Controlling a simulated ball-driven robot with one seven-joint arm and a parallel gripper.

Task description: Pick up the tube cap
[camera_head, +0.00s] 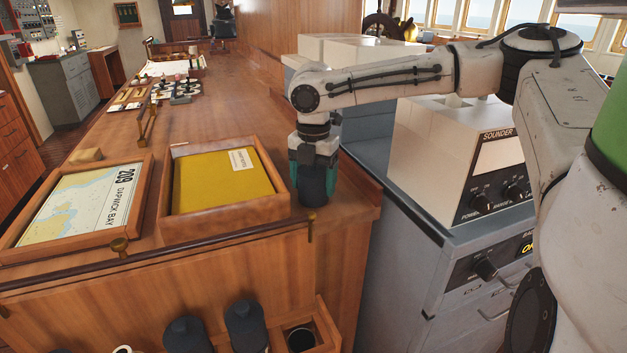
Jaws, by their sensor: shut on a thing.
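The tube cap (313,187) is a dark blue, round cap. My gripper (313,183) points straight down and is shut on it, with teal fingers on either side. The cap is over the right end of the wooden chart table (345,207), right of the yellow-filled tray. I cannot tell whether its underside touches the wood. An open tube (301,339) with a dark mouth stands in a wooden holder at the bottom of the view, below the table's front edge.
Capped tubes (245,326) stand left of the open one. A wooden tray with a yellow folder (222,182) and a framed chart (80,205) lie left of my gripper. A brass-posted rail (311,228) edges the table. The sounder (460,160) stands right.

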